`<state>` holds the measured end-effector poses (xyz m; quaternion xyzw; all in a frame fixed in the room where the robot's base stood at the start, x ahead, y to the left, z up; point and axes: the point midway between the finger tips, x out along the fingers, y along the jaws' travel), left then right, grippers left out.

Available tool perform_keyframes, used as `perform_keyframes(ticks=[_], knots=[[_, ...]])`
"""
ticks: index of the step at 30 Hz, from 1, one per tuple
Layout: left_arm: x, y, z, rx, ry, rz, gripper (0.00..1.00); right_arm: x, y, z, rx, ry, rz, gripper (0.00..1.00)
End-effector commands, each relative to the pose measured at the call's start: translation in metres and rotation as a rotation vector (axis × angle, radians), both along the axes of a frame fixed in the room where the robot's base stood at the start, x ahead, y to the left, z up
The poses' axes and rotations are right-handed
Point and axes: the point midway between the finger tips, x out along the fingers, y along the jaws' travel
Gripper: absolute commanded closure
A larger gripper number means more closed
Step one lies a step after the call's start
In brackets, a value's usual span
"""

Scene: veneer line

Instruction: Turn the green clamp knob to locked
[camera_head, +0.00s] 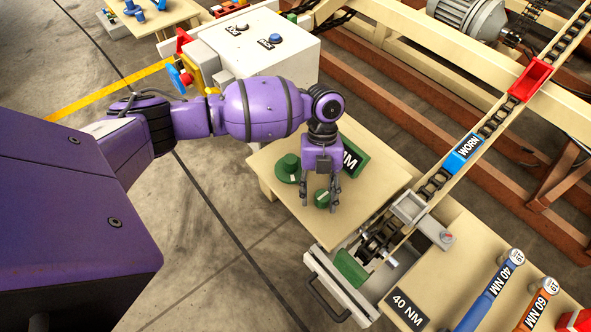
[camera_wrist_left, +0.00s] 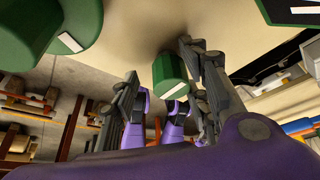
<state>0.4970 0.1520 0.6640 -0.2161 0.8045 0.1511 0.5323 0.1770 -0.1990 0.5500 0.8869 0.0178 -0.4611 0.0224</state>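My left gripper (camera_head: 320,206) points down over the beige panel (camera_head: 385,185). Its fingers are apart, one on each side of a small green knob (camera_head: 322,196) with a white mark. In the left wrist view this knob (camera_wrist_left: 170,72) sits between the fingers, with a gap to the left finger; whether the right finger touches it I cannot tell. A larger green knob on a round flange (camera_head: 288,166) stands just left of the gripper; it also shows in the left wrist view (camera_wrist_left: 70,42), with a white mark. My right gripper is in neither view.
A green plate (camera_head: 352,157) with partly hidden lettering lies behind the gripper. A chain (camera_head: 430,187) with a blue WORN tag (camera_head: 464,152) runs right of the panel. A drawer with a handle (camera_head: 325,300) is below. Blue (camera_head: 493,290) and orange (camera_head: 535,307) wrenches lie at lower right.

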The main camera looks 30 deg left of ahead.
Motion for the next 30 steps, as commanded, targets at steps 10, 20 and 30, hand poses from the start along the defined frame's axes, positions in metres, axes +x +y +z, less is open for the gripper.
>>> perform_keyframes(ticks=[10, 20, 30], knots=[[0.008, -0.003, 0.010, -0.007, -0.014, -0.001, 0.58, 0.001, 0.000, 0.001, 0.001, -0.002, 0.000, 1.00], [0.029, 0.010, 0.068, -0.006, -0.017, 0.000, 0.58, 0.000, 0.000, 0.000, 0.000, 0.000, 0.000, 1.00], [0.043, 0.020, 0.112, -0.005, -0.010, 0.001, 0.58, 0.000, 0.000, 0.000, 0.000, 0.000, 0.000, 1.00]])
